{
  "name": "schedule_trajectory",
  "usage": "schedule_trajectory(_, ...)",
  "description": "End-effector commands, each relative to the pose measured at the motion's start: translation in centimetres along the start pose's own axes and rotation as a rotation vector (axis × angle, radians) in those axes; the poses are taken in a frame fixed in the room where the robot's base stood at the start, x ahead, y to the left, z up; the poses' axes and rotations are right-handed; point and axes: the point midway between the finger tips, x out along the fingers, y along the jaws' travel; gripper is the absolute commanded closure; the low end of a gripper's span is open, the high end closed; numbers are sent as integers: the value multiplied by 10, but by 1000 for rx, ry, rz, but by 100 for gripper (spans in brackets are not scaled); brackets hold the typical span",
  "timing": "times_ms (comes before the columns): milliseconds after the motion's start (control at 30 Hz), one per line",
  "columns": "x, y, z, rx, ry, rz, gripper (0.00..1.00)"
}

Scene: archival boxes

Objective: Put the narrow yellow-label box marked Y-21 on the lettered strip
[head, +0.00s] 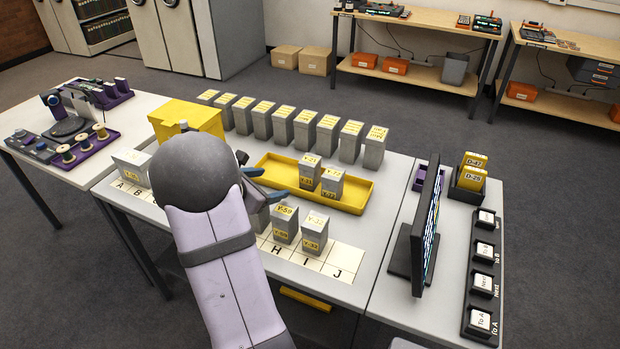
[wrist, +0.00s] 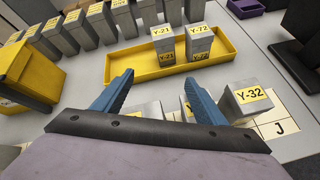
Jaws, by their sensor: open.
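The narrow box marked Y-21 (head: 308,172) stands upright in the yellow tray (head: 352,207), left of a similar box marked Y-72 (head: 332,186). In the wrist view Y-21 (wrist: 165,47) stands beyond my fingertips, near the tray's middle. My gripper (head: 264,184) is open, its blue fingers spread and apart from Y-21; they also show in the wrist view (wrist: 160,80). The lettered strip (head: 338,272) runs along the table's front edge; A, B, H, I and J are readable, and my arm hides its middle. Boxes Y-59 (head: 285,224) and Y-32 (head: 315,233) stand on it.
Another box (head: 132,164) stands near A and B. A row of grey yellow-label boxes (head: 283,124) lines the table's back. A yellow container (head: 188,117) stands left of the tray. A monitor (head: 425,230) stands at the right. The tray's right part is empty.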

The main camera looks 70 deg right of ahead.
Motion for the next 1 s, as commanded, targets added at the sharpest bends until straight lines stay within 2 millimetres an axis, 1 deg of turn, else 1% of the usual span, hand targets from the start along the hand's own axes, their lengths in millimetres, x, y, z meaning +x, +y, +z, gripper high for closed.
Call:
schedule_trajectory(33,28,-3,4,-52,-29,10,34)
schedule_trajectory(100,57,-1,16,-132,-69,34,34)
schedule_trajectory(200,90,-2,30,-232,-112,59,34)
schedule_trajectory(300,112,-4,39,-304,-140,76,34)
schedule_trajectory(433,126,-5,45,-355,-158,87,34)
schedule_trajectory(700,132,-5,48,-375,-164,92,34)
schedule_trajectory(1000,150,-3,50,-373,-163,92,34)
